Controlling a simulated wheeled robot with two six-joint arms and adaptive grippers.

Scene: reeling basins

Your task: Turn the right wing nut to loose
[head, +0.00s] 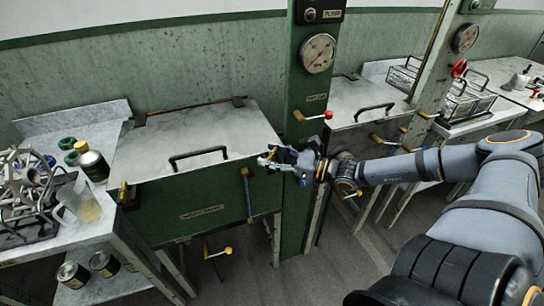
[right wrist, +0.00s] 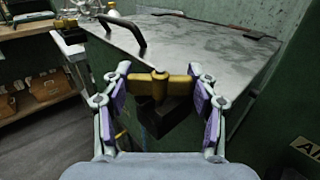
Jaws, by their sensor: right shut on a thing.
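The right wing nut (right wrist: 160,86) is a brass piece with two wings, on a dark bracket at the corner of the green basin with the grey metal lid. My right gripper (head: 276,160) is at the front right corner of this basin (head: 180,217). In the right wrist view its purple-padded fingers stand at both ends of the wing nut, shut on it. In the head view the gripper hides most of the nut. Another brass wing nut (head: 123,192) is at the basin's left corner. My left gripper is not in view.
The lid (head: 200,135) lies closed, with a black handle (head: 198,154). A side table on the left holds a jug (head: 83,205) and a rack.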

